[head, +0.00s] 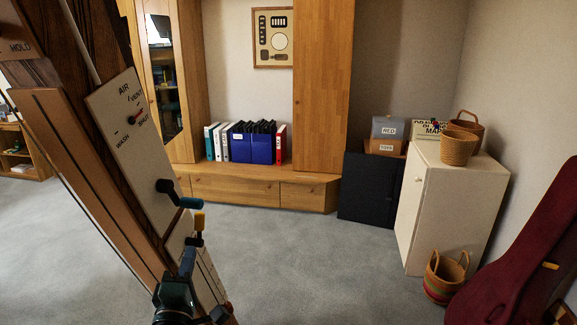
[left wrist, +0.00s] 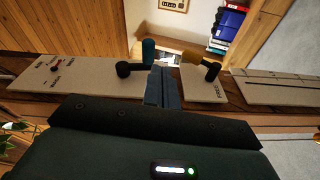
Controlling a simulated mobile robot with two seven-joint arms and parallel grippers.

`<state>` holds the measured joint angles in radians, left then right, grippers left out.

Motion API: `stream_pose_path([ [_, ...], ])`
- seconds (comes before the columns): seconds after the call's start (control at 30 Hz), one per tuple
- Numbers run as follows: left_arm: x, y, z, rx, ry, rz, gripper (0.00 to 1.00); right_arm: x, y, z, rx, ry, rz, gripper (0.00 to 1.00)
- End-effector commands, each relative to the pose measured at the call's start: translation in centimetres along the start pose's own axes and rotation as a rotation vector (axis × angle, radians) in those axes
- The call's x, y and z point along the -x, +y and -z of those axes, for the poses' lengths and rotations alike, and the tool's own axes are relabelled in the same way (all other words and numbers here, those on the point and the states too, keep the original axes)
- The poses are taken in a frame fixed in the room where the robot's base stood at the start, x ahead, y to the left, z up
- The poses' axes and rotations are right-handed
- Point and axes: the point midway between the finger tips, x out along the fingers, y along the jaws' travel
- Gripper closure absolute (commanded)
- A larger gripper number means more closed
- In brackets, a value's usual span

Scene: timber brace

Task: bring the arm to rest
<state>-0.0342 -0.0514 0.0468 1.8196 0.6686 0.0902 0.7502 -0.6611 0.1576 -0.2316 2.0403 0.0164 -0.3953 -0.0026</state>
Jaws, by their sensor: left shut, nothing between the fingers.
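A dark timber brace (head: 62,110) slants across the left of the head view. It carries a pale panel (head: 128,125) marked AIR with a small red-marked dial (head: 134,118). My right gripper is not in view.
A wooden wall unit (head: 235,190) with binders (head: 250,142) stands at the back. A white cabinet (head: 450,205) with baskets, a striped basket (head: 444,277) and a red instrument case (head: 525,250) are at the right. The grey carpet (head: 310,265) between is clear.

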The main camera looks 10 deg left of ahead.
Motion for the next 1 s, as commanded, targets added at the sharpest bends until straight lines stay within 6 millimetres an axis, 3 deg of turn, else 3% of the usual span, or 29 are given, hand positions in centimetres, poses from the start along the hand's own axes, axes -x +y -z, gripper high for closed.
stream_pose_path([
  [0.17,8.7,-6.6,-4.8,-0.508,-0.294,0.192,1.0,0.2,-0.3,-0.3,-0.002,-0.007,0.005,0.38],
  [0.3,17.4,-11.0,-7.7,-0.906,-0.583,0.289,1.0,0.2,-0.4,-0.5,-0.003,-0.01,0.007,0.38],
  [0.4,22.9,-12.9,-8.7,-1.122,-0.768,0.318,1.0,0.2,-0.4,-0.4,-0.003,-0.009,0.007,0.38],
  [0.5,27.0,-13.9,-9.1,-1.273,-0.907,0.323,1.0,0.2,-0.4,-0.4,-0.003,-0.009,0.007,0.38],
  [0.6,29.2,-14.3,-9.2,-1.358,-0.988,0.319,1.0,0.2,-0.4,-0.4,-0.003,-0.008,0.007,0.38],
  [0.7,30.1,-14.5,-9.2,-1.389,-1.019,0.316,1.0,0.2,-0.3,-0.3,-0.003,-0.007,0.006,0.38],
  [1.0,30.1,-14.5,-9.2,-1.389,-1.018,0.316,1.0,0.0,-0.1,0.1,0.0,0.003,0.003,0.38],
])
